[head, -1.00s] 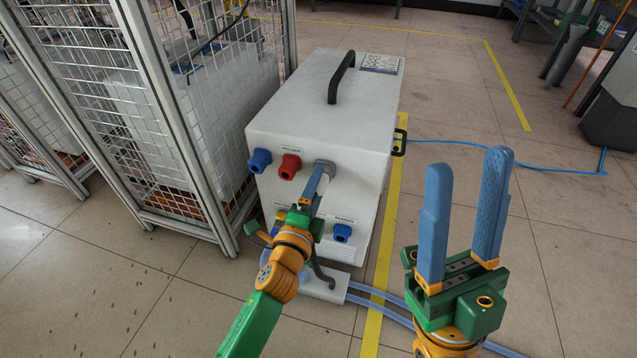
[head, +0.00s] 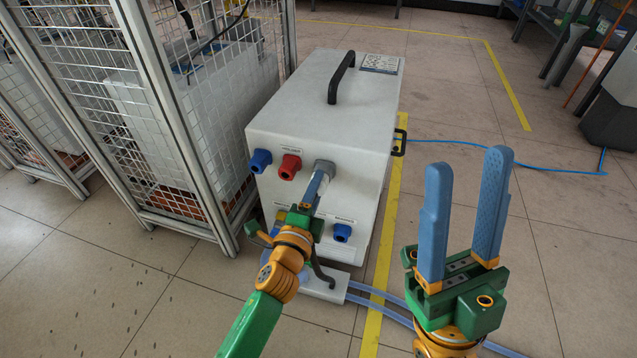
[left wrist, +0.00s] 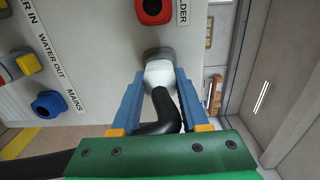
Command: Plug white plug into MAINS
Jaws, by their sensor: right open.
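The white plug (left wrist: 159,74) sits in a grey socket (left wrist: 158,54) on the front of the white heater box (head: 370,140), beside the HOLDER label. A black cable (left wrist: 165,108) leaves the plug. My left gripper (left wrist: 160,82) has its two blue fingers on either side of the plug, seemingly pressed to it. In the head view my left gripper (head: 316,186) largely hides the plug. The MAINS socket, a blue round one (head: 342,232), is lower on the same front; it also shows in the left wrist view (left wrist: 47,104). My right gripper (head: 468,168) is open and empty.
Blue (head: 260,161) and red (head: 289,167) connectors stick out left of the grey socket. A mesh cage (head: 215,120) stands close on the left. Blue hoses (head: 375,294) lie on the floor at the front right. The floor right of the box is mostly clear.

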